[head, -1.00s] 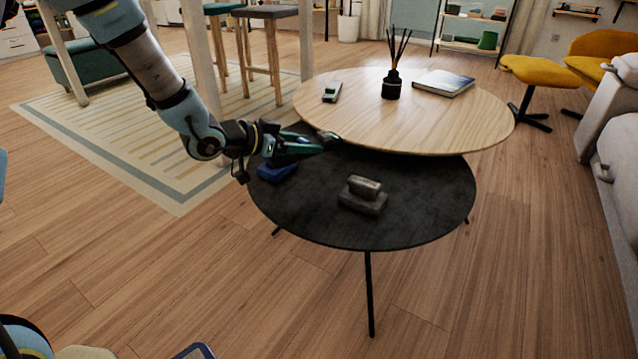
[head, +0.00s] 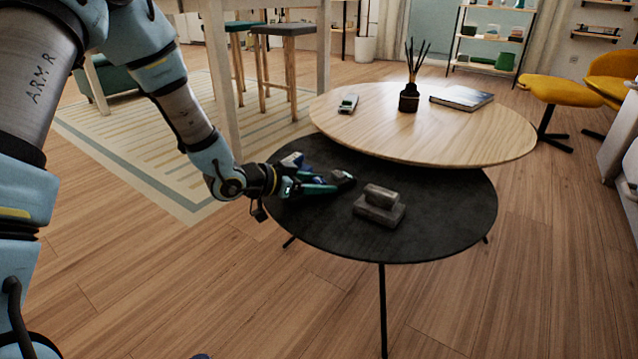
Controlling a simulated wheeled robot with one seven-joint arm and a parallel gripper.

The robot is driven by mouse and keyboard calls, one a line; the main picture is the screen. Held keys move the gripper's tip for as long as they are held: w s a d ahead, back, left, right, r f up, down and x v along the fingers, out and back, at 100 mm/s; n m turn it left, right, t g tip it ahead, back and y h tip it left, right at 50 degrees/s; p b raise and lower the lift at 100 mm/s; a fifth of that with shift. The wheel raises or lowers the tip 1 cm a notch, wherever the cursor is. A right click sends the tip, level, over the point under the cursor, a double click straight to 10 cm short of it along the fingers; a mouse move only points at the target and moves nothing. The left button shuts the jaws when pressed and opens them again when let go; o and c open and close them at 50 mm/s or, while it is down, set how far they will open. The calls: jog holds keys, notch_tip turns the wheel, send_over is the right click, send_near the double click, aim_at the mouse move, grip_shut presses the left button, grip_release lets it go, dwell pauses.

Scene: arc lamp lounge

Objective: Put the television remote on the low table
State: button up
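The low round black table (head: 440,225) stands partly under a taller round wooden table (head: 470,145). My gripper (head: 345,179) is over the left-back part of the black table, low near its top, pointing right. Its fingers are seen from the side and look close together; whether they hold anything is unclear. I cannot pick out the television remote with certainty. A small elongated thing (head: 348,103), pale and green on a dark base, lies on the wooden table's left side; it is too small to identify.
A grey stacked block (head: 380,205) sits on the black table, right of my gripper. A blue thing (head: 292,160) lies behind my gripper, partly hidden. A reed diffuser (head: 409,97) and a book (head: 461,97) stand on the wooden table. The black table's front and right are clear.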

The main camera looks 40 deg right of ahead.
jog(key=o, duration=0.4)
jog(key=shift+r, duration=0.15)
